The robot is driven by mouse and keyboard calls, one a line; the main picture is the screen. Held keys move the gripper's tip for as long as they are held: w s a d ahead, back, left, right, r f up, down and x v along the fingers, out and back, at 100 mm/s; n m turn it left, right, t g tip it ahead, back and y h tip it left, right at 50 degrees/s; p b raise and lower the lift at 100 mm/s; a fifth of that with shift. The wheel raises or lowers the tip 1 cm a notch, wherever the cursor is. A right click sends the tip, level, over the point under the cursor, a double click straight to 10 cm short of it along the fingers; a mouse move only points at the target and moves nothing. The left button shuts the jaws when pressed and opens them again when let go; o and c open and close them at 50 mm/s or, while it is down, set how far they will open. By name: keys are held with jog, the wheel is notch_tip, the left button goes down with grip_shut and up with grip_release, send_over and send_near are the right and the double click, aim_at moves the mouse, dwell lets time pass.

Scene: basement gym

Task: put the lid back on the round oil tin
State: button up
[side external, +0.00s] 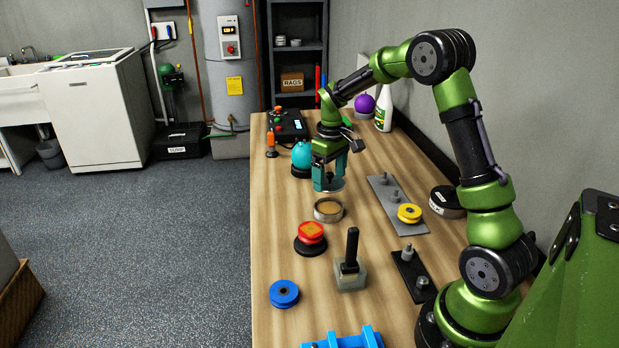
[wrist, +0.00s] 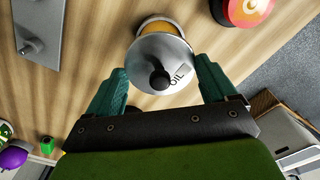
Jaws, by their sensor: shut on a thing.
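The round oil tin (side external: 328,217) stands open on the wooden bench, with amber contents showing inside its metal rim. My gripper (side external: 329,184) is above it, pointing down. It is shut on the lid (side external: 336,187), a round silvery disc held above the tin with a visible gap. In the wrist view, the lid (wrist: 178,50) shows its black knob and the word OIL between the teal fingertips of my gripper (wrist: 161,68). The tin (wrist: 155,22) shows beyond the lid there, partly hidden by it. The exact finger contact is unclear.
A grey peg plate (side external: 385,198) with a yellow spool (side external: 409,213) lies to the right. A teal rounded object (side external: 301,156) stands behind left. A black-handled block (side external: 350,274) stands nearer the camera.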

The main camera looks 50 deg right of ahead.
jog(key=shift+f, duration=3.15)
jog(key=shift+f, duration=0.2)
jog(key=o, duration=0.8)
jog(key=shift+r, duration=0.15)
jog(key=shift+r, duration=3.4)
